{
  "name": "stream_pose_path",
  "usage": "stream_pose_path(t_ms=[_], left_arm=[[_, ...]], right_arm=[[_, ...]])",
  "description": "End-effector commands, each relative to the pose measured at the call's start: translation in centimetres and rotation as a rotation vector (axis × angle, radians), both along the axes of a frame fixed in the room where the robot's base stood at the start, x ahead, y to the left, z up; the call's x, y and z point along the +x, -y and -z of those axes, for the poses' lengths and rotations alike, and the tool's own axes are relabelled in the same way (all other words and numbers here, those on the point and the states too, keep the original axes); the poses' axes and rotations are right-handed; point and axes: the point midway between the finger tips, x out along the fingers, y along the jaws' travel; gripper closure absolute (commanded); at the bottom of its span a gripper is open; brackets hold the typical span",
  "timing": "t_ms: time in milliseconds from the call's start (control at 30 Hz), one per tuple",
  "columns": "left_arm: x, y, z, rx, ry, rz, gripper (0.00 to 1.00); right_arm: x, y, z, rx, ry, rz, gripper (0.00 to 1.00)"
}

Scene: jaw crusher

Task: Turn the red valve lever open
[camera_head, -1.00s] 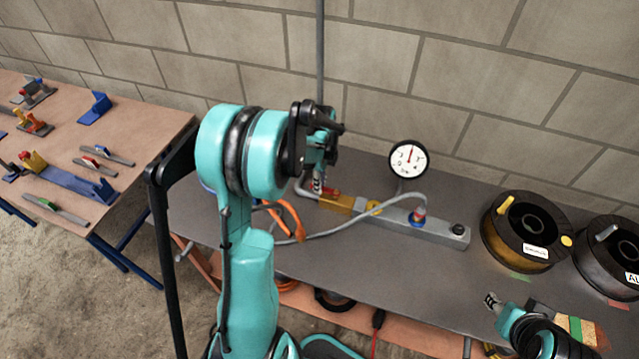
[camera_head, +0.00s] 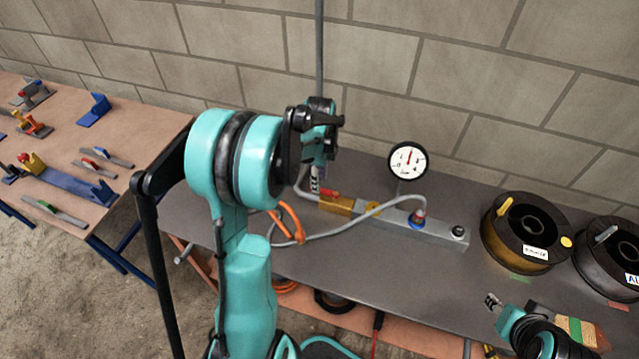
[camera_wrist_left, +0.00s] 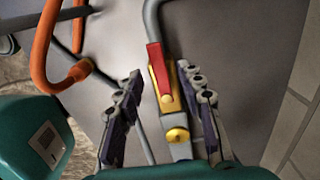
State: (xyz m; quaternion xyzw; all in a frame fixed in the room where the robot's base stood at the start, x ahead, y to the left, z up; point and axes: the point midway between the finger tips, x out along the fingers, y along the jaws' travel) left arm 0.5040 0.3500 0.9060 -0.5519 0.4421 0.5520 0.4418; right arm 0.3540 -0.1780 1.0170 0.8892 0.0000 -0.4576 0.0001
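The red valve lever (camera_head: 329,193) sits on the brass valve (camera_head: 337,205) at the left end of the grey manifold block (camera_head: 425,229). In the left wrist view the lever (camera_wrist_left: 156,70) lies along the pipe line, above a yellow knob (camera_wrist_left: 177,135). My left gripper (camera_head: 317,183) is close to the lever, partly behind my own arm. In the left wrist view its two fingers (camera_wrist_left: 162,74) are spread, with the lever showing between their tips; contact is not visible. My right gripper (camera_head: 493,302) is over the front right of the bench, its finger gap too small to judge.
A pressure gauge (camera_head: 408,160) stands behind the manifold. A grey hose (camera_head: 350,222) and an orange hook-shaped piece (camera_head: 297,225) lie near the valve. Black spools (camera_head: 523,232) stand at the right. A second table (camera_head: 130,125) with tools is at the left.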

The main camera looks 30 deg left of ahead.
Motion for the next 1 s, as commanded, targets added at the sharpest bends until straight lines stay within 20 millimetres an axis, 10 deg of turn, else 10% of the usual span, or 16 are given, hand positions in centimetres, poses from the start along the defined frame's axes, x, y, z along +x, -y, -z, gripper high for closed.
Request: stream_pose_path(t_ms=[400,1000], left_arm=[[0.0,0.0,-8.2,0.000,0.000,0.001,0.62],[0.0,0.0,-9.4,0.000,0.000,0.001,0.62]], right_arm=[[0.0,0.0,0.0,0.000,0.000,0.000,0.60],[0.0,0.0,0.0,0.000,0.000,0.000,0.60]])
